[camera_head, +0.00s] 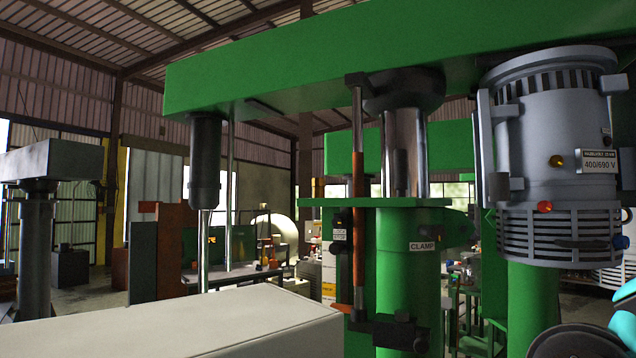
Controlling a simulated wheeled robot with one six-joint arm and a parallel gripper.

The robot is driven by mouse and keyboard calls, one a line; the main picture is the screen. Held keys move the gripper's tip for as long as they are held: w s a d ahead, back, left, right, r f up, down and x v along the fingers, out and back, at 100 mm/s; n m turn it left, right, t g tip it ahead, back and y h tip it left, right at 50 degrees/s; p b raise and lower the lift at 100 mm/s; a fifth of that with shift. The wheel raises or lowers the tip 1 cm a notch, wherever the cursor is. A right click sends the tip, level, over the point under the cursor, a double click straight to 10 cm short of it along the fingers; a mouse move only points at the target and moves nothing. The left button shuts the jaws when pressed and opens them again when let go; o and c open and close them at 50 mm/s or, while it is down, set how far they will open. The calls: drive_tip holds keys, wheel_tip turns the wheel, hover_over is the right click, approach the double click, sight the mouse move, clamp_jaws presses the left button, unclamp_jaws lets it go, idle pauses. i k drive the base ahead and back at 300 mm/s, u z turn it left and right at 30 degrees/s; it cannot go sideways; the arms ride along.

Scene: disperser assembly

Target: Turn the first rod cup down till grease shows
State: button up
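A green machine (330,75) fills the middle and right, with a long overhead beam on a polished column (405,150). A thin upright rod (357,120) with a red-brown lower part (358,215) stands just left of the column, running from a dark bracket under the beam to a black block (395,332) low down. I cannot clearly make out a rod cup or any grease. My gripper is not visible; grey and teal parts at the lower right look like my arm.
A grey motor (555,150) hangs at the right. A black sleeve with a shiny shaft (205,222) hangs from the beam's left end, behind a pale flat-topped surface (180,325) at the lower left. A grey machine (40,215) stands far left.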

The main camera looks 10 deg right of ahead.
sight(316, 182)
drive_tip(key=u, duration=0.4)
drive_tip(key=i, duration=0.55)
drive_tip(key=u, duration=0.55)
